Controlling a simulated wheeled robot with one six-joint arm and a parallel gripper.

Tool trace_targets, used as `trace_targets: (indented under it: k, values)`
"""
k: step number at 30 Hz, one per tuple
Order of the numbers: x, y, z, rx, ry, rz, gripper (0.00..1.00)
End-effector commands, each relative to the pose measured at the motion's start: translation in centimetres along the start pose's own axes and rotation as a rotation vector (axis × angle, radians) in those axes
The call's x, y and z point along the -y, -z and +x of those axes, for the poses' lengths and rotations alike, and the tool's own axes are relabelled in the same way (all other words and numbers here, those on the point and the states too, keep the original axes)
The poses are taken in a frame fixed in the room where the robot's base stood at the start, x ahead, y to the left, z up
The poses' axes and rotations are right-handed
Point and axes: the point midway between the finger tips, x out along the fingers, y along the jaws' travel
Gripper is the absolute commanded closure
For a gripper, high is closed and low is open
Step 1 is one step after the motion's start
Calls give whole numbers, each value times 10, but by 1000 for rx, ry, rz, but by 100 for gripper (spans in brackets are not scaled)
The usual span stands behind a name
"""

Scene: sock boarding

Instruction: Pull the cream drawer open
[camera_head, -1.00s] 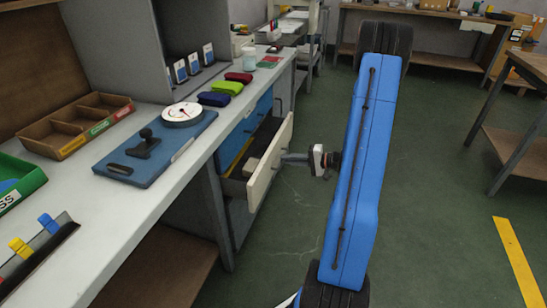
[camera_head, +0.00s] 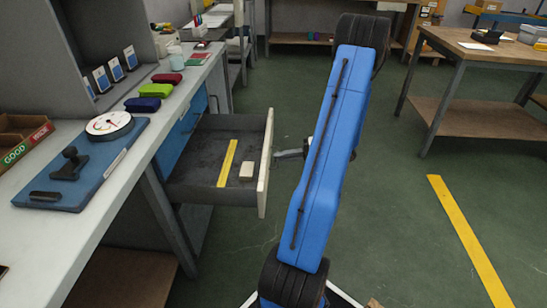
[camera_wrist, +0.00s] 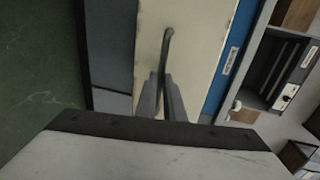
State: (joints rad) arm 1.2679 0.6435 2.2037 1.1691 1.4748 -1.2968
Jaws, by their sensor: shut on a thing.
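The cream drawer (camera_head: 264,165) stands well out of the bench front in the head view, its inside showing. A yellow strip (camera_head: 227,163) and a small pale block (camera_head: 246,171) lie in it. My gripper (camera_head: 277,154) is at the outer face of the drawer front, partly hidden behind my blue arm. In the wrist view the cream front (camera_wrist: 190,50) fills the middle, with a dark bar handle (camera_wrist: 166,50) on it. My gripper (camera_wrist: 163,82) is shut on the handle there.
The white bench top (camera_head: 95,190) at left holds a blue board (camera_head: 85,175) with a round dial, and several coloured cases. Green floor is free at right, before a wooden table (camera_head: 490,50).

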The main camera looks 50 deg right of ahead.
Motion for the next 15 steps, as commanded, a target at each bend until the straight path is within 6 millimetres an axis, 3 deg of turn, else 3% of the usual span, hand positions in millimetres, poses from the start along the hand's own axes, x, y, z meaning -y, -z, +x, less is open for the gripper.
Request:
trace_targets:
  k: [14,15]
  values:
    - [-1,1,-4,-1,-1,0,100]
    - [-1,1,-4,-1,-1,0,82]
